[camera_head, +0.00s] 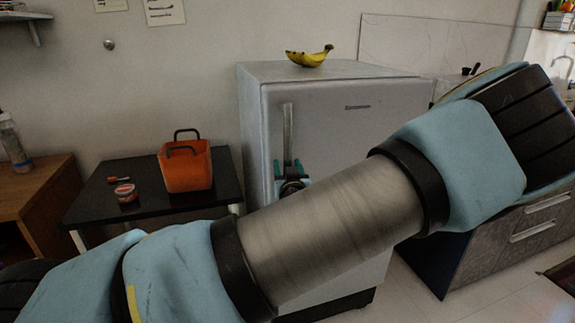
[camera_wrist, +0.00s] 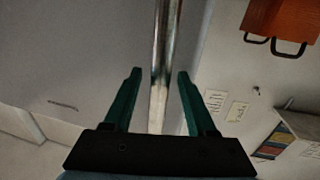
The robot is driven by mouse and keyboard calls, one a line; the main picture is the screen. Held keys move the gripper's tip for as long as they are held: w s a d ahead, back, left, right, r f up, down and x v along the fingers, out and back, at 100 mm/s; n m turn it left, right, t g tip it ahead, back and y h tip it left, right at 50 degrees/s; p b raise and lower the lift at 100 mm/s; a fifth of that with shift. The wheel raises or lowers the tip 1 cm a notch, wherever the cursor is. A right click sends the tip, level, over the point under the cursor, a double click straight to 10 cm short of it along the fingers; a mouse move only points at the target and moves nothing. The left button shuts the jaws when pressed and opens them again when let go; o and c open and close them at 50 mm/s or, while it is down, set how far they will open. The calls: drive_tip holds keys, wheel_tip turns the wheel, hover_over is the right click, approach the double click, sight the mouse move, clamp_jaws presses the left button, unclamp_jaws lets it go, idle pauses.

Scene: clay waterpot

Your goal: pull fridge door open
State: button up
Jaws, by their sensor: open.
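The fridge (camera_head: 345,112) is a grey, single-door unit against the wall, and its door looks shut. Its vertical metal handle (camera_head: 288,130) is on the left side of the door. My gripper (camera_head: 289,170) is at the lower part of the handle, with its two teal fingers on either side. In the wrist view the handle (camera_wrist: 160,75) runs between the fingers of my open gripper (camera_wrist: 157,75), with gaps on both sides. The fridge door (camera_wrist: 80,60) fills the left of that view. My arm hides much of the lower door.
Bananas (camera_head: 309,56) lie on top of the fridge. Left of it, a black table (camera_head: 150,215) holds an orange basket (camera_head: 186,168) and a small tin (camera_head: 126,193). A wooden cabinet (camera_head: 40,205) stands at far left. A counter with drawers (camera_head: 505,240) is at right.

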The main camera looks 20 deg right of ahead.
drive_tip(key=shift+c, duration=0.2)
clamp_jaws()
idle(1.1)
